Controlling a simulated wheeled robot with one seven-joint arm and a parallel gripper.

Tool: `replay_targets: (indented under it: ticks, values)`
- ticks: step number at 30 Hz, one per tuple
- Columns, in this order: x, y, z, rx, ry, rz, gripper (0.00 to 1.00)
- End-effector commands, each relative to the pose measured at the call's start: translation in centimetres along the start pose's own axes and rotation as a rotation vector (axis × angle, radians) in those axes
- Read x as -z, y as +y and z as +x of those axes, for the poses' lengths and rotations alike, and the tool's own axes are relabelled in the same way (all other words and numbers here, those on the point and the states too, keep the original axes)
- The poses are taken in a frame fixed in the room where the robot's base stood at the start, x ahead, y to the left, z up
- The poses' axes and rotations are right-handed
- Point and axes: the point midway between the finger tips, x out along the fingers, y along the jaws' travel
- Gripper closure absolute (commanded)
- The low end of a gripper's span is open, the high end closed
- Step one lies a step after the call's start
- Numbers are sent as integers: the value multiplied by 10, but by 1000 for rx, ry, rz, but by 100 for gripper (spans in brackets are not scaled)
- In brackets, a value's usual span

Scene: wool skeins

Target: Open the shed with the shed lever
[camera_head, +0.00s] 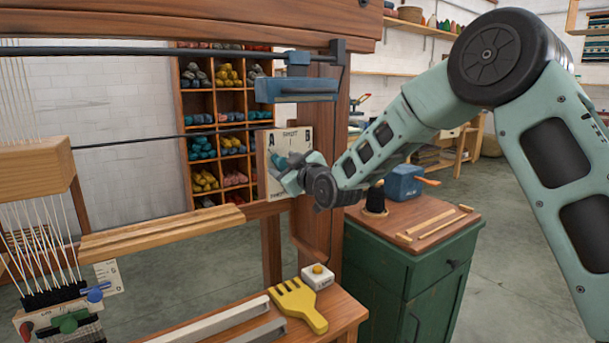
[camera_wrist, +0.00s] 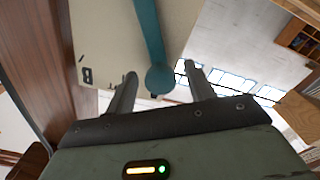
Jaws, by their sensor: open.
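The shed lever is a teal bar ending in a round knob (camera_wrist: 160,79), in front of a cream plate (camera_wrist: 97,45) in the wrist view. My gripper (camera_wrist: 159,71) is open, one finger on each side of the knob, with gaps on both sides. I cannot tell how deep the knob sits between the fingers. In the head view the cream plate (camera_head: 290,140) is marked A and B and is fixed to the loom's wooden post. My gripper (camera_head: 289,176) is at the plate and hides its lower part and much of the lever.
The loom's wooden beam (camera_head: 160,232) and warp threads are on the left. A bench below holds a yellow comb (camera_head: 297,303) and a small white box (camera_head: 318,276). A green cabinet (camera_head: 405,265) stands right of the post, below my arm, with a blue block (camera_head: 403,182) on top.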

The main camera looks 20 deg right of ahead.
Motion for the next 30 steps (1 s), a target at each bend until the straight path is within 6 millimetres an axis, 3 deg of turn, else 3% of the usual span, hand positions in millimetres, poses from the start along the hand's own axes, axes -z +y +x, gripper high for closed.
replay_targets:
  ticks: [18, 24, 30]
  values:
    - [-1, 0, -134, -1, -1, -2, 46]
    - [0, 0, -158, -1, -1, -1, 46]
    - [-1, 0, -164, 0, -2, 0, 46]
